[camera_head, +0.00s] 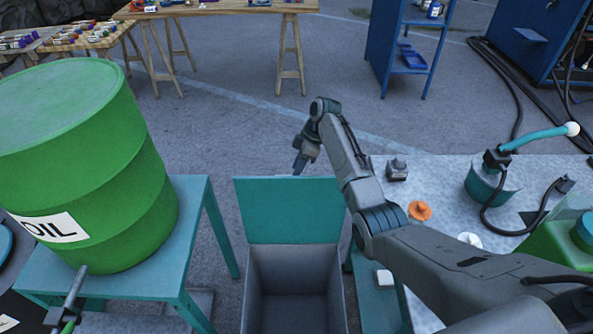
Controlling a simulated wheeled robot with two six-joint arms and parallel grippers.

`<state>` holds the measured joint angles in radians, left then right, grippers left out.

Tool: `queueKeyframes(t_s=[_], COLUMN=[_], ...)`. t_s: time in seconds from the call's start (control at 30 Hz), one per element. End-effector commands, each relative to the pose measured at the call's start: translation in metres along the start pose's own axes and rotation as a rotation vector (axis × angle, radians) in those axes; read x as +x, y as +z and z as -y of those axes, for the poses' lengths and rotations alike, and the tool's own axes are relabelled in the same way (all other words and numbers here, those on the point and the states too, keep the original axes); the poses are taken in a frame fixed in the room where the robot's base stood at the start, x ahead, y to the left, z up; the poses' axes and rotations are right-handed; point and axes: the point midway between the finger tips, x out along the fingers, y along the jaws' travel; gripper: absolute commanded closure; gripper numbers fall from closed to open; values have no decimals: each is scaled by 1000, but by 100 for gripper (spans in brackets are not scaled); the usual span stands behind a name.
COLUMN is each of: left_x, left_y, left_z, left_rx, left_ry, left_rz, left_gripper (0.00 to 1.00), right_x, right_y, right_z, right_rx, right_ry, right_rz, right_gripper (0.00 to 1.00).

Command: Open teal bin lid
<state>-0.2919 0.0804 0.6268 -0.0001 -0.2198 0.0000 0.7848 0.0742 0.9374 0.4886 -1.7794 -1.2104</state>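The teal bin lid (289,211) stands raised at the back of the bin, its broad face toward me. The bin (254,290) below it is open at the top, with bare grey inner walls in view. Its lower front is cut off by the picture's edge. My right arm reaches in from the right, and its gripper (300,163) is just above and behind the lid's top edge. I see no clear contact with the lid. The fingers are small and dark, and I cannot tell whether they are apart. My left gripper is not in view.
A green oil drum (90,170) stands on a teal table (205,215) to the left. Open pavement lies behind the bin.

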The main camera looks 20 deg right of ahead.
Motion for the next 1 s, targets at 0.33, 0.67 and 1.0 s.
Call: queueKeyframes(t_s=[0.33,0.67,1.0], left_x=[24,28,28], left_y=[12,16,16], left_z=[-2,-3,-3], left_rx=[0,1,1], left_ry=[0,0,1], left_rz=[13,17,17], left_gripper=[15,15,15], right_x=[-66,-90,-90], right_y=[3,1,2], right_z=[-2,-1,-1], right_rx=[1,1,2], right_ry=[3,-1,-2], right_rz=[1,2,2], right_gripper=[66,66,66])
